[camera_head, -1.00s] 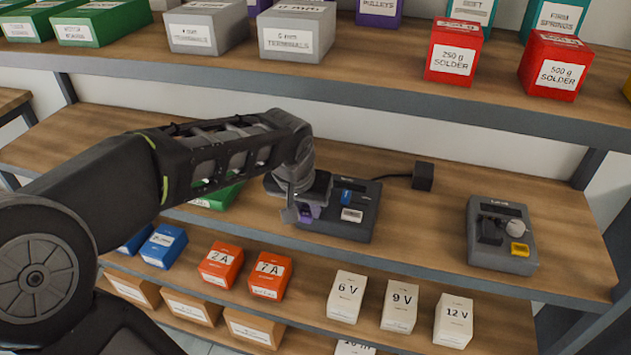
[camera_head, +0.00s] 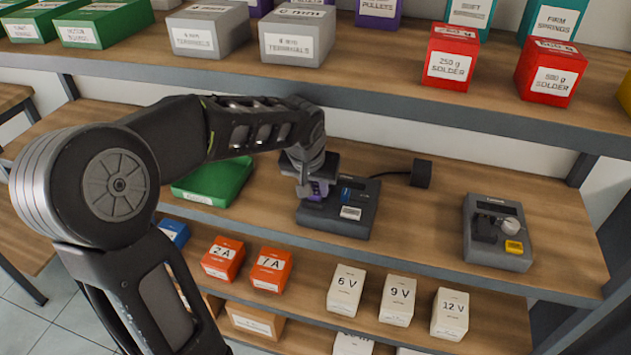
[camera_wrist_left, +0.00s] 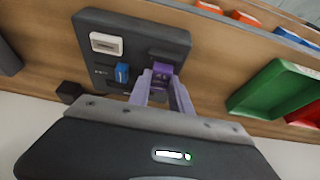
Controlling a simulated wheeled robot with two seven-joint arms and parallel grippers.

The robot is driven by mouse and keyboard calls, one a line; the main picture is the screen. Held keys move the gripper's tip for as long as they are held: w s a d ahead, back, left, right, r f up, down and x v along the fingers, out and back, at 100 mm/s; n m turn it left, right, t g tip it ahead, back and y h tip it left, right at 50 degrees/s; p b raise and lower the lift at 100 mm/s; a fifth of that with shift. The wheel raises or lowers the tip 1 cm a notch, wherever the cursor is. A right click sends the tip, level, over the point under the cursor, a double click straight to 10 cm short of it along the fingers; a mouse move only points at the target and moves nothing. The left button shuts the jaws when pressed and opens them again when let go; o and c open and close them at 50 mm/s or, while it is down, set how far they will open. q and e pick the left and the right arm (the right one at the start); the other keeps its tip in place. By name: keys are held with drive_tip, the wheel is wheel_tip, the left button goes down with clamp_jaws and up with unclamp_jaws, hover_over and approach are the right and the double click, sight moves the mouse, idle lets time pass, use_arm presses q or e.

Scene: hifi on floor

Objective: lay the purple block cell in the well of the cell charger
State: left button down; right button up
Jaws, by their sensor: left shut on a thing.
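The purple block cell (camera_head: 318,190) is between the fingers of my left gripper (camera_head: 311,191), which is shut on it. The cell also shows in the left wrist view (camera_wrist_left: 162,72), at the fingertips, over one end of the dark cell charger (camera_wrist_left: 135,35). In the head view the cell charger (camera_head: 335,223) lies on the middle shelf, and the cell is at its left part. I cannot tell whether the cell sits down in the well or just above it. My right gripper is not in view.
A grey device (camera_head: 497,233) with a yellow part stands on the shelf to the right. A green tray (camera_head: 213,182) lies to the left. A black plug box (camera_head: 421,174) is behind, joined by a cable. The upper shelf edge (camera_head: 420,101) runs above my arm.

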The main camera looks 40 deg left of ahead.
use_arm(q)
drive_tip(key=shift+f, duration=0.2)
drive_tip(key=c, duration=1.2)
unclamp_jaws()
drive_tip(key=shift+s+r, duration=0.1)
drive_tip(key=shift+r, duration=0.35)
drive_tip(key=b+v, duration=0.1)
drive_tip(key=v, duration=1)
drive_tip(key=shift+s+d+r, duration=0.15)
drive_tip(key=shift+s+r, duration=0.05)
